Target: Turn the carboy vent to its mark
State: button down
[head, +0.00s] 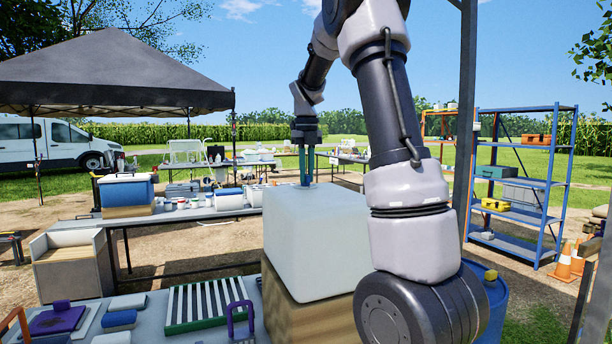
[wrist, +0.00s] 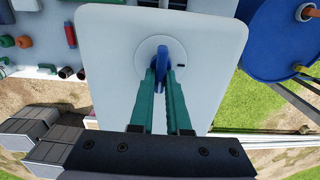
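The carboy (head: 315,235) is a large pale white block standing on a wooden block. Its top (wrist: 112,40) fills the middle of the wrist view. The vent (wrist: 160,52) is a blue handle on a round white disc, pointing roughly up and down in the picture. In the head view my gripper (head: 307,183) is at the carboy's top; the vent is hidden there.
A blue barrel (wrist: 262,25) stands beside the carboy. A striped green-and-white rack (head: 206,305) lies on the near table. A blue cooler (head: 126,190) and several jars stand on the table behind. Blue shelves (head: 520,190) stand at the right.

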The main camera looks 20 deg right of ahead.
jog(key=n, duration=0.4)
jog(key=shift+w+d+n, duration=0.1)
jog(key=shift+d+n, duration=0.05)
jog(key=shift+n, duration=0.25)
jog(key=n, duration=0.4)
jog(key=shift+w+d+r+n, duration=0.1)
jog(key=shift+w+n, duration=0.05)
jog(key=shift+n, duration=0.15)
jog(key=n, duration=0.4)
jog(key=shift+w+d+n, duration=0.1)
jog(key=shift+w+n, duration=0.05)
jog(key=shift+n, duration=0.15)
jog(key=n, duration=0.4)
jog(key=shift+w+d, duration=0.1)
jog(key=c, duration=0.8)
grip_release()
notch_tip(320, 180, up, 11)
